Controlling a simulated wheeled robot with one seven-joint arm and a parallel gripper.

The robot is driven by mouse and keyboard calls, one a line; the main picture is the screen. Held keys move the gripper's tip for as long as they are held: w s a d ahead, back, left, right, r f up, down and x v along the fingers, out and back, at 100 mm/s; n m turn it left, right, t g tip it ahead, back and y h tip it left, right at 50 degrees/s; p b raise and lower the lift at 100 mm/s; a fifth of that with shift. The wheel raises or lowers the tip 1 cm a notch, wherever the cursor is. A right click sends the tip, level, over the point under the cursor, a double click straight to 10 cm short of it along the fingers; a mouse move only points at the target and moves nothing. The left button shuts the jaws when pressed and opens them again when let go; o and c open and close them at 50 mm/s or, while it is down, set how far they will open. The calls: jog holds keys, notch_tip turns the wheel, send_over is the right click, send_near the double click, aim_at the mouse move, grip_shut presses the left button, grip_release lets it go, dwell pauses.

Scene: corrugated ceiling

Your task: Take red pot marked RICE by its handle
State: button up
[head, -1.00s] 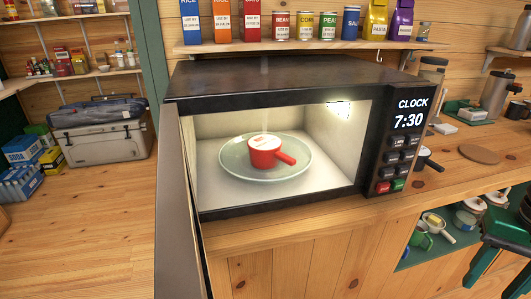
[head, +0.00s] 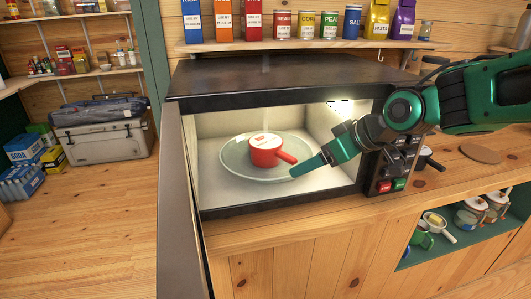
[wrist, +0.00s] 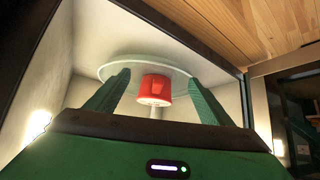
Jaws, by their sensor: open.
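The red pot (head: 266,153) stands upright on the round glass plate (head: 238,165) inside the open microwave (head: 270,80). Its lid is pale with a label too small to read. Its short red handle (head: 287,157) points right and toward the front. My gripper (head: 296,172) reaches in from the right, with its fingertips near the plate's front right edge, just short of the handle. In the wrist view, the fingers (wrist: 155,95) are open and apart. The red pot (wrist: 155,86) shows between them, with the handle toward me. I see no contact with the handle.
The microwave door (head: 175,200) stands open at the left. The cavity's right wall and control panel (head: 392,170) are close to my arm. A shelf (head: 300,45) of cans and packets runs above. The wooden counter (head: 440,185) extends right.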

aim_at(284, 153)
jog(key=w+a, duration=0.5)
jog(key=shift+x, duration=2.8)
jog(key=shift+w+a+r, duration=0.1)
jog(key=shift+w+r, duration=0.05)
jog(key=shift+c, duration=0.4)
grip_shut()
